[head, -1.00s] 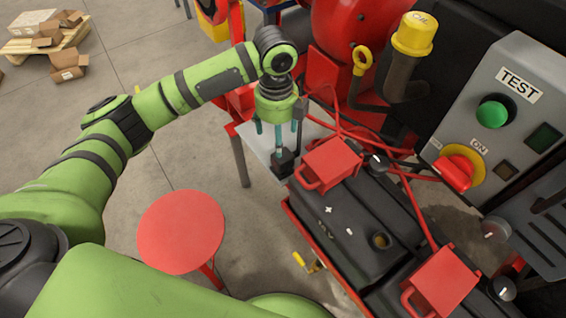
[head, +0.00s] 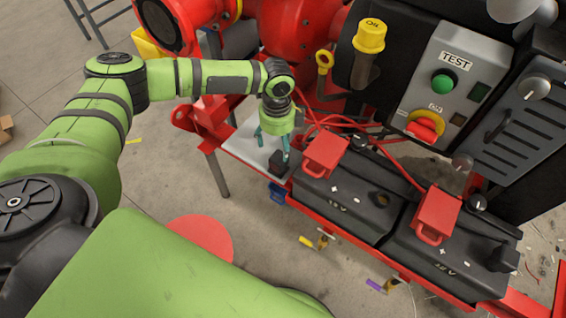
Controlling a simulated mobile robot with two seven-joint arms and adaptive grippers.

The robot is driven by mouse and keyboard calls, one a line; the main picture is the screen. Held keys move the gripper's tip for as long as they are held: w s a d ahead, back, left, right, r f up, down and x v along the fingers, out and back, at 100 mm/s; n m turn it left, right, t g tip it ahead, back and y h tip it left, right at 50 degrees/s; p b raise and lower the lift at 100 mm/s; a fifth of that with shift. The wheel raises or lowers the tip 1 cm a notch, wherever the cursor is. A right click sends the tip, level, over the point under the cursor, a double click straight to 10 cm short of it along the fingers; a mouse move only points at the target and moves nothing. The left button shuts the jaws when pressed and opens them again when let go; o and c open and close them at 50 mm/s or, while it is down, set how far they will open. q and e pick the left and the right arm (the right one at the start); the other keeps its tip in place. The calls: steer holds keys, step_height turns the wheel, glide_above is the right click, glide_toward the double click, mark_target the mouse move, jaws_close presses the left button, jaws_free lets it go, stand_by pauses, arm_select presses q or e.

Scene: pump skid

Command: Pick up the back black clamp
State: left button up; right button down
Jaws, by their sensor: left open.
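My left gripper (head: 272,146) points down over the grey plate (head: 243,148) at the left end of the skid. Its teal fingers are apart, with nothing seen between them. A small dark block (head: 286,164) lies just below and beside the right fingertip; whether they touch, I cannot tell. Round black clamp-like pieces with pale marks stand at the back edges of the batteries: one (head: 359,141) right of the left red cover, another (head: 478,202) right of the right red cover. I cannot tell surely which piece is the back black clamp. My right gripper is out of view.
Two black batteries (head: 345,186) with red covers (head: 325,153) sit in a red frame. Red cables (head: 398,164) run behind them. A grey control box (head: 448,85), a yellow oil cap (head: 370,36) and red pump parts stand close behind.

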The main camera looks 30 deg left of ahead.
mark_target(280, 158)
arm_select(q)
steer(key=f, duration=0.2)
steer(key=f+p, duration=0.1)
steer(key=shift+w+d+f, duration=0.1)
steer(key=shift+d+f, duration=0.1)
steer(key=shift+d, duration=0.05)
step_height(280, 158, down, 2)
steer(key=shift+f, duration=0.25)
steer(key=c, duration=1.4)
steer(key=shift+c, duration=0.2)
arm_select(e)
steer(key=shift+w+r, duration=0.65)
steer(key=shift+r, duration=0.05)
